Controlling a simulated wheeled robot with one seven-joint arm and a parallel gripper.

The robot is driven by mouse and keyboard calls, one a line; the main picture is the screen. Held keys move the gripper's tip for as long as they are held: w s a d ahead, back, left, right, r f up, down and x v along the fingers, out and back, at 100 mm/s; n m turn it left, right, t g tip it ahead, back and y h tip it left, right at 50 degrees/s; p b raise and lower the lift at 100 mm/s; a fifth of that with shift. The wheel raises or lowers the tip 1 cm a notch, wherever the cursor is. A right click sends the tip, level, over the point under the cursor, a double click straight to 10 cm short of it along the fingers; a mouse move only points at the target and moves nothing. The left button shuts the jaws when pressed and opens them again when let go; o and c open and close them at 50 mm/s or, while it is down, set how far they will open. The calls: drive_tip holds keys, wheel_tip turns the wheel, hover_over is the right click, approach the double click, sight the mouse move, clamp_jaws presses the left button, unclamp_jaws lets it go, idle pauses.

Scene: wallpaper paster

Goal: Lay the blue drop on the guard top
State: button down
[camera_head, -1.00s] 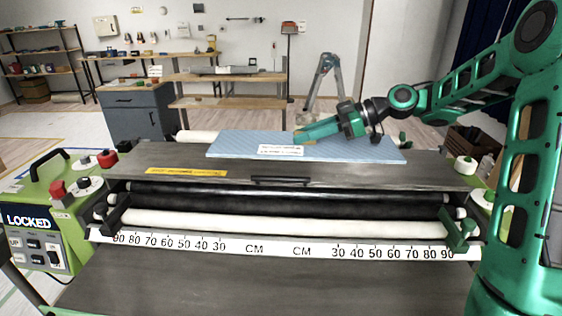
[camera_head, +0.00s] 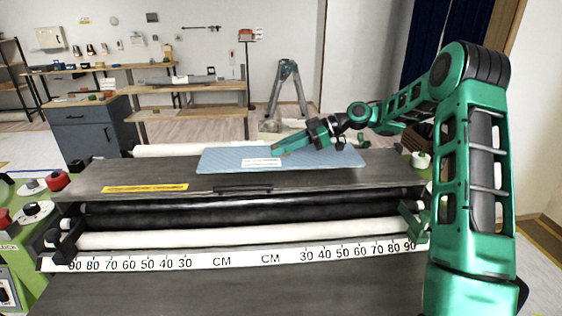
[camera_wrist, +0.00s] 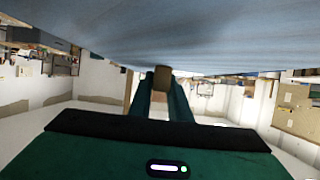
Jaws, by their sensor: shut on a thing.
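The blue drop (camera_head: 225,158) is a flat, pale-blue striped sheet with a white label, seen in the camera_head view over the rear part of the guard top (camera_head: 140,174). The guard top is the dark grey, flat cover of the machine. I cannot tell whether the sheet touches it or hovers just above. My gripper (camera_head: 281,151) reaches in from the right and is shut at a small tan piece on the sheet. In the camera_wrist view the sheet (camera_wrist: 165,25) fills the top, and the tan piece (camera_wrist: 162,78) sits between the fingertips.
A yellow strip (camera_head: 145,188) and a black handle (camera_head: 243,188) are on the guard's front part. Black and white rollers (camera_head: 240,234) and a centimetre scale (camera_head: 220,261) lie in front. A white roll (camera_head: 190,149) is behind. Red knobs (camera_head: 57,180) stand at the left.

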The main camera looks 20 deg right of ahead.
sight(283, 159)
drive_tip(key=shift+w+d+f, duration=0.3)
drive_tip(key=shift+f, duration=1.95)
drive_tip(key=c, duration=1.6)
unclamp_jaws()
drive_tip(key=shift+f, duration=0.1)
drive_tip(key=shift+c, duration=0.2)
